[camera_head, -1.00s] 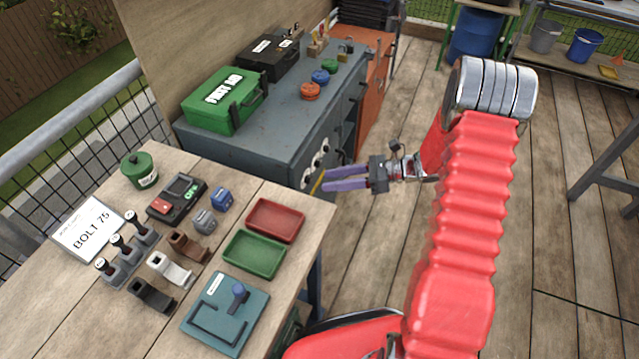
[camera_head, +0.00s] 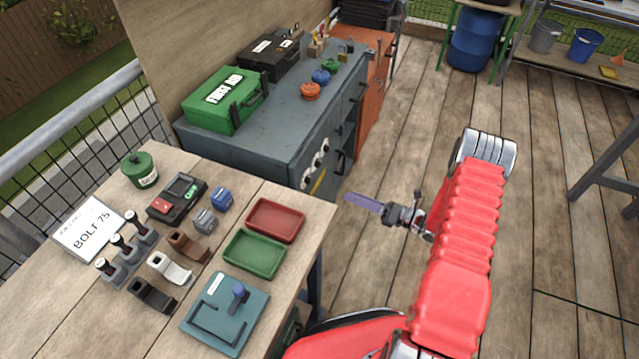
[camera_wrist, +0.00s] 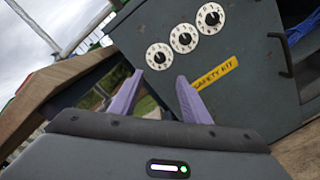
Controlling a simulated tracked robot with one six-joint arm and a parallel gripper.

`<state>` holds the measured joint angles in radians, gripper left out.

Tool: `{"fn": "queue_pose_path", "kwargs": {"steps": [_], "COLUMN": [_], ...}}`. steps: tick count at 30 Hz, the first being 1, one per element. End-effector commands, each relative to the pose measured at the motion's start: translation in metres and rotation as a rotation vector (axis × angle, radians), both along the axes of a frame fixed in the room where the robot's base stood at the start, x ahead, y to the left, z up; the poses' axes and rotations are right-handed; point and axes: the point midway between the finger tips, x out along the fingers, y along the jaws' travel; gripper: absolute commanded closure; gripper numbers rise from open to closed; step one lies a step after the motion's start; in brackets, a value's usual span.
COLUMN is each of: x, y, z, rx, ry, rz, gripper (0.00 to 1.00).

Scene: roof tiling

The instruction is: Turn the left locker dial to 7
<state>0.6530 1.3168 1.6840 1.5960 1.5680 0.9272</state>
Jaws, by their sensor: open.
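Three white round dials with black knobs sit in a slanted row on the grey locker front (camera_wrist: 262,75). In the wrist view the left dial (camera_wrist: 159,56) is lowest, then the middle dial (camera_wrist: 184,38) and the right dial (camera_wrist: 210,18). The number each is set to is too small to read. The dials also show on the locker side in the head view (camera_head: 318,160). My gripper (camera_wrist: 157,93) has purple fingers, open and empty, apart from the locker and below the dials in the wrist view. In the head view my gripper (camera_head: 362,202) is right of the locker.
A yellow "SAFETY KIT" label (camera_wrist: 215,72) is under the dials, beside a dark handle (camera_wrist: 283,57). The wooden workbench (camera_head: 300,205) stands close left of my gripper, with a red tray (camera_head: 275,220) near its edge.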

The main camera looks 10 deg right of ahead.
Motion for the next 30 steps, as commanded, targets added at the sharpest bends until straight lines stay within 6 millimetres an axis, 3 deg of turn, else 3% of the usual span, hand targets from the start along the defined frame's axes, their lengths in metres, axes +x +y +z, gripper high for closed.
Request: {"fn": "queue_pose_path", "kwargs": {"steps": [11,30], "x": [0.007,0.064], "y": [0.009,0.081], "z": [0.000,0.000], "rx": [-0.002,-0.002], "ry": [-0.001,-0.001], "rz": [0.002,0.004], "gripper": [0.57,0.57]}}
